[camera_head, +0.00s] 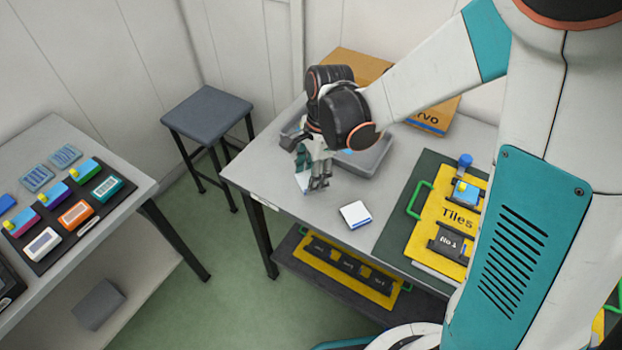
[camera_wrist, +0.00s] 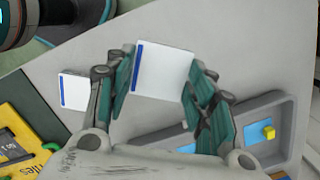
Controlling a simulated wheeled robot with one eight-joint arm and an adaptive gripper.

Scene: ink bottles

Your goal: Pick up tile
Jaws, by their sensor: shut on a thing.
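My gripper (camera_head: 315,184) is over the left part of the grey table, shut on a white tile with a blue stripe along one edge. In the wrist view the held tile (camera_wrist: 166,74) sits between the two fingers (camera_wrist: 160,92), its stripe on the left. In the head view only a pale part of this tile (camera_head: 302,184) shows beside the fingers. I cannot tell how far it is above the table. A second white tile (camera_head: 355,214) with a blue edge lies flat on the table, apart from my gripper. It also shows in the wrist view (camera_wrist: 74,91).
A grey tray (camera_head: 374,160) stands behind my gripper, holding a blue piece with a yellow block (camera_wrist: 267,132). A yellow "Tiles" board (camera_head: 455,212) lies on a dark mat at right. A cardboard box (camera_head: 352,64) is at the back. A stool (camera_head: 207,108) stands left.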

